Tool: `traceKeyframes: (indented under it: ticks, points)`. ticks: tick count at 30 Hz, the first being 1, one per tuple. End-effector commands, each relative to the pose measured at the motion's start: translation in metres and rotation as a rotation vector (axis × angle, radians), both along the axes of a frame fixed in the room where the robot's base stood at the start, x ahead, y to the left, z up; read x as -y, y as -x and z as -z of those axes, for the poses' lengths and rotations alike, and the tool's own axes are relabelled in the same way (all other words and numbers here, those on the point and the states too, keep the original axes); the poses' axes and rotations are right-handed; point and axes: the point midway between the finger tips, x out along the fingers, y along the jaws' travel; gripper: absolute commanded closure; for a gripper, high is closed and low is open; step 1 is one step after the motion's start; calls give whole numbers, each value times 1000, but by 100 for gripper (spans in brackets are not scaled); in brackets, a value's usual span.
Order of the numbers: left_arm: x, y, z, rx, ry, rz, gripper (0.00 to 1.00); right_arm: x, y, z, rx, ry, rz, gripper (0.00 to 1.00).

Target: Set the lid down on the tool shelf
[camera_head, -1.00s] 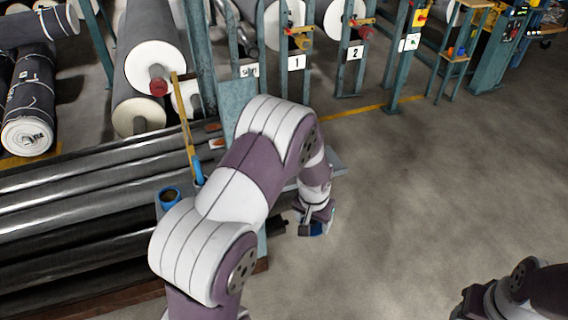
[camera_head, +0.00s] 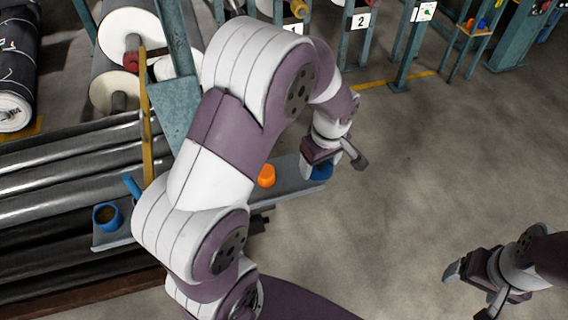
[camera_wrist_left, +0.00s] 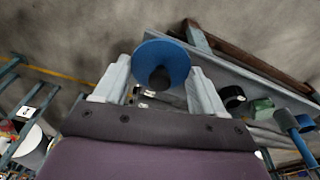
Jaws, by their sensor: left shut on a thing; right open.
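My left gripper (camera_head: 335,160) is shut on the blue lid (camera_head: 322,173), a round disc with a dark knob. In the left wrist view the lid (camera_wrist_left: 178,58) shows face-on between the two fingertips. The tool shelf (camera_head: 284,184) is a narrow grey ledge along the ends of the dark rolls, partly hidden behind my left arm. The lid is at the shelf's right end; I cannot tell whether it touches the shelf. My right gripper (camera_head: 470,290) is open and empty over the floor at the lower right.
An orange cup (camera_head: 266,176) stands on the shelf left of the lid. A blue cup (camera_head: 107,216) and a blue-handled tool (camera_head: 132,186) are at the shelf's left end. Dark rolls (camera_head: 60,205) lie behind it. The floor (camera_head: 430,180) to the right is clear.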

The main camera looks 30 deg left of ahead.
Motion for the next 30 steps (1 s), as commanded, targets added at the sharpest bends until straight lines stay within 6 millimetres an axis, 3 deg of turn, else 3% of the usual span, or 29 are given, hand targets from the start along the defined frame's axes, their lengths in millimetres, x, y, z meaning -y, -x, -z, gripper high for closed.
traceKeyframes:
  ticks: [3,9,13,18,29,30]
  points:
    - [-34,-12,21,-5,1,-7,60,0,0,-4,0,0,0,17]
    - [-67,-26,42,0,1,-1,60,0,0,-6,0,0,0,17]
    - [-70,-27,54,-3,1,2,60,0,0,-6,0,0,0,17]
    - [-70,-27,83,-3,1,2,60,0,0,-7,0,0,0,17]
    - [-70,-28,90,0,0,2,60,0,0,-3,0,0,0,17]
    - [-70,-28,89,0,0,2,20,0,0,-4,0,0,0,17]
